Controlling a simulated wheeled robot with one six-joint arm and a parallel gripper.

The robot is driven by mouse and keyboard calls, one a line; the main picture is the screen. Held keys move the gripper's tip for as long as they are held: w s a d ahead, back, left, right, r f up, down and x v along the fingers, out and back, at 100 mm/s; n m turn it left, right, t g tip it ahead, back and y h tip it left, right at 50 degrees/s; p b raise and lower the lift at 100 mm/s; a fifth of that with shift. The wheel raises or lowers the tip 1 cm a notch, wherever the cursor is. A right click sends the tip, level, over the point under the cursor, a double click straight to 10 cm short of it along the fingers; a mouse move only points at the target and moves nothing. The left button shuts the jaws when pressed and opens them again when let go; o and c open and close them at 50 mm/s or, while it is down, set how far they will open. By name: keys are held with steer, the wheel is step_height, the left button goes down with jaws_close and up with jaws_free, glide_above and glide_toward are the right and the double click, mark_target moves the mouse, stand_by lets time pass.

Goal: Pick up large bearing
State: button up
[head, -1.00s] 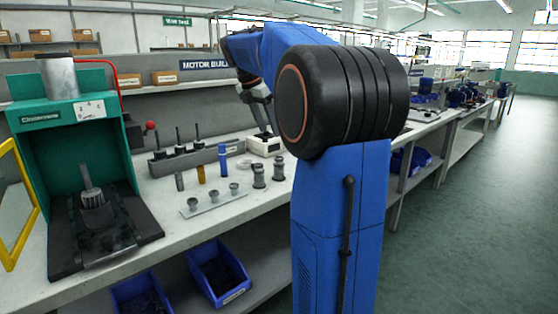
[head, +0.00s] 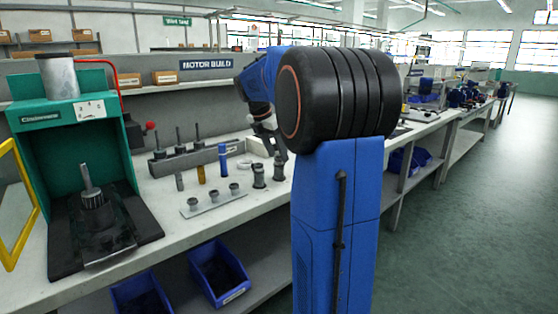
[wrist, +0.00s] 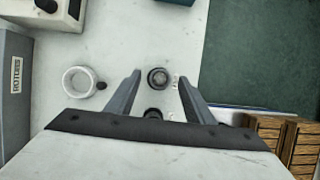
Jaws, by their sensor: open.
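Two dark, ringed upright stacks stand on the bench, a front one (head: 259,176) and a back one (head: 279,167). In the wrist view, a dark round piece with a grey centre (wrist: 158,78) lies between the fingertips, seen from above. A second dark round piece (wrist: 154,112) is partly hidden by my gripper. I cannot tell for certain which piece is the large bearing. My gripper (wrist: 158,75) is open and points down, with nothing held. In the head view my gripper (head: 280,150) is above the back stack, partly behind my arm.
A pale ring (wrist: 80,82) lies left of the fingers. A grey ROTORS block (wrist: 14,90) and a white box (wrist: 42,12) are farther left. A plate with several small spools (head: 213,200) and a green press (head: 75,130) stand on the bench. The bench edge is close on the right.

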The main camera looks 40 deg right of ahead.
mark_target(276, 158)
steer(key=c, duration=0.9)
step_height(276, 158, up, 10)
steer(key=shift+r, duration=0.1)
stand_by(0.4)
